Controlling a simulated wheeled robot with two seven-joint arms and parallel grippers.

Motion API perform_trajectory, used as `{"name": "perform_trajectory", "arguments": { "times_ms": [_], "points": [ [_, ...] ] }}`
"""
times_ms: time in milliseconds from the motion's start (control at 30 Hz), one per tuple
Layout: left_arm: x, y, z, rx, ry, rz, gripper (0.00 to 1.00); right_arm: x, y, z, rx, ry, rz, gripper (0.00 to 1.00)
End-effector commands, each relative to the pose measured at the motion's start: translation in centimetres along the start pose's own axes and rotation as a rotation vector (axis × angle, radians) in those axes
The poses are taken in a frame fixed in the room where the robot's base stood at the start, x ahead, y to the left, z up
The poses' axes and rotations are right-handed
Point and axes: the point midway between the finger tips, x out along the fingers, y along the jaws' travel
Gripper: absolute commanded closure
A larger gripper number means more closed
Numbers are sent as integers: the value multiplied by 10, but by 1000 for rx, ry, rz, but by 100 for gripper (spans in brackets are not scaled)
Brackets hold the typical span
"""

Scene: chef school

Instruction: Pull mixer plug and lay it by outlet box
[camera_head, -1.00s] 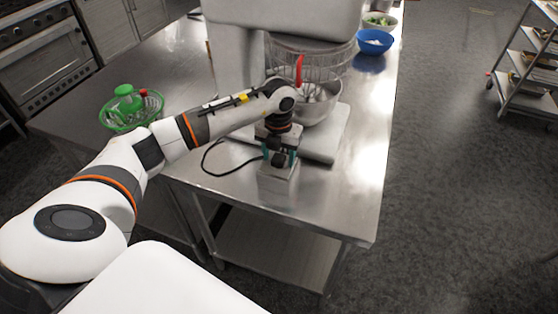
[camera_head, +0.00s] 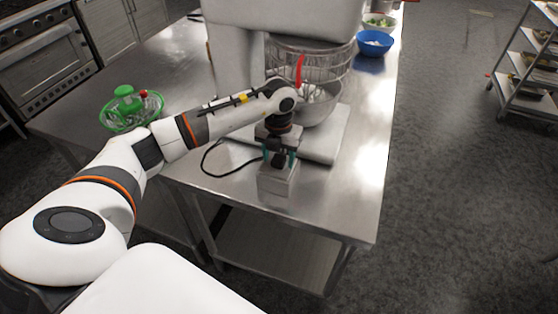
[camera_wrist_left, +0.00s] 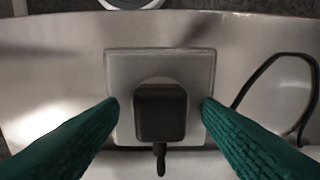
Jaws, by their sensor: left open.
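The outlet box (camera_head: 277,184) is a small grey metal block on the steel table, near its front edge. The black mixer plug (camera_wrist_left: 160,112) sits on the box's top face in the left wrist view, and the box's square plate (camera_wrist_left: 196,68) shows around it. My left gripper (camera_head: 280,157) points down right above the box. Its two green fingers are open, one on each side of the plug, with a gap to it on both sides. The black cord (camera_head: 212,160) loops on the table to the left. My right gripper is not in view.
The large grey stand mixer (camera_head: 232,62) with its wire guard and steel bowl (camera_head: 318,104) stands just behind the box. A green basket (camera_head: 131,112) is at the left, and blue bowl (camera_head: 374,42) at the back. The table (camera_head: 345,205) is bare right of the box.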

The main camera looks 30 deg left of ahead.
Motion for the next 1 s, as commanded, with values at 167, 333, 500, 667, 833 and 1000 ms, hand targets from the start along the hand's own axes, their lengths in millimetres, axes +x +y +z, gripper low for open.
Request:
{"name": "perform_trajectory", "arguments": {
  "times_ms": [167, 333, 500, 667, 833, 1000],
  "points": [
    [0, 0, 0, 0, 0, 0, 50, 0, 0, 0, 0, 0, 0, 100],
    [0, 0, 0, 0, 0, 0, 78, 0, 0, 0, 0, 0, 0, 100],
    [0, 0, 0, 0, 0, 0, 100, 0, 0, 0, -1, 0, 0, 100],
    [-2, 0, 0, 0, 1, 0, 100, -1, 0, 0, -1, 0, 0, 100],
    [-8, 0, 0, 0, 1, 0, 100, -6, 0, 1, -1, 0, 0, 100],
    [-16, 0, 0, 0, 1, 0, 100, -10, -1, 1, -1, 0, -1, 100]
  ]
}}
